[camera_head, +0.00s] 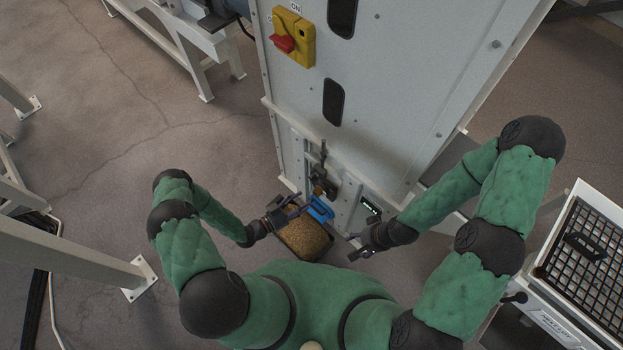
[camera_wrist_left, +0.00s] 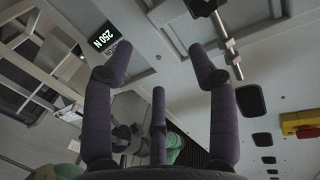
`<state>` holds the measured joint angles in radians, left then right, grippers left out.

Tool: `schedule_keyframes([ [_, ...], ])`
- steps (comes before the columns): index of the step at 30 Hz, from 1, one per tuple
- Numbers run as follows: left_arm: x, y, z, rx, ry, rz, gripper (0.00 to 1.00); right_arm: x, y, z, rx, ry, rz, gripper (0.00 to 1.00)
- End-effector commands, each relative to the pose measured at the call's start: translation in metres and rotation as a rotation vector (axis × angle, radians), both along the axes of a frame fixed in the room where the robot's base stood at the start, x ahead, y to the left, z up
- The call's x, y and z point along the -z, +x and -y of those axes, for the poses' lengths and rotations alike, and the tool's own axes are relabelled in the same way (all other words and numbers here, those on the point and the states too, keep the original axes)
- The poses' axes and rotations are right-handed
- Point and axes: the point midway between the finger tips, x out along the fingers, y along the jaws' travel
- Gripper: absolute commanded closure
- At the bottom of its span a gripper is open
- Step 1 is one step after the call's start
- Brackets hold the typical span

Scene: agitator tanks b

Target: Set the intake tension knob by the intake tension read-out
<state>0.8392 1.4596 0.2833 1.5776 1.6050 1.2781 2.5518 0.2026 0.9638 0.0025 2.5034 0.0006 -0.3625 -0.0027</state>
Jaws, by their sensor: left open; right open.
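A small lit read-out (camera_head: 371,207) sits low on the front of the pale cabinet in the head view. In the left wrist view the read-out (camera_wrist_left: 104,37) shows "250 N". A dark knob-like part (camera_wrist_left: 202,7) with a metal rod is at the top of that view; I cannot tell if it is the intake tension knob. Dark fittings (camera_head: 321,182) stick out from the cabinet left of the read-out. My left gripper (camera_head: 287,211) is open and empty by these fittings; its spread fingers (camera_wrist_left: 158,72) touch nothing visible. My right gripper (camera_head: 357,250) is open, below the read-out.
A bin of brown granules (camera_head: 304,240) stands on the floor under my left gripper, beside a blue frame (camera_head: 320,209). A red switch on a yellow plate (camera_head: 293,38) is higher on the cabinet. A cart with a black grid (camera_head: 588,250) stands right.

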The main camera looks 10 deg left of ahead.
Motion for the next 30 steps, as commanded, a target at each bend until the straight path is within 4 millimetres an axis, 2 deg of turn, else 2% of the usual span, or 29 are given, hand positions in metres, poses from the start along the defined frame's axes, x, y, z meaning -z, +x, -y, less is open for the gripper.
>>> schedule_keyframes([
  [3,0.005,0.011,-0.023,-0.127,-0.116,-0.066,0.42,-0.001,0.000,0.000,0.000,0.000,0.000,0.42],
  [6,0.007,0.016,-0.036,-0.189,-0.175,-0.094,0.42,-0.001,0.000,0.000,0.000,0.000,0.000,0.42],
  [10,0.008,0.022,-0.039,-0.215,-0.205,-0.106,0.42,-0.001,0.000,0.000,0.000,0.000,0.000,0.42],
  [14,0.008,0.032,-0.032,-0.213,-0.205,-0.105,0.42,0.001,0.000,0.000,0.000,0.000,0.000,0.42],
  [24,0.009,0.078,0.000,-0.210,-0.203,-0.104,0.42,0.011,0.000,0.000,0.000,0.000,0.000,0.42],
  [30,0.009,0.099,0.014,-0.211,-0.203,-0.105,0.42,0.015,0.000,0.000,0.000,0.000,0.000,0.42],
])
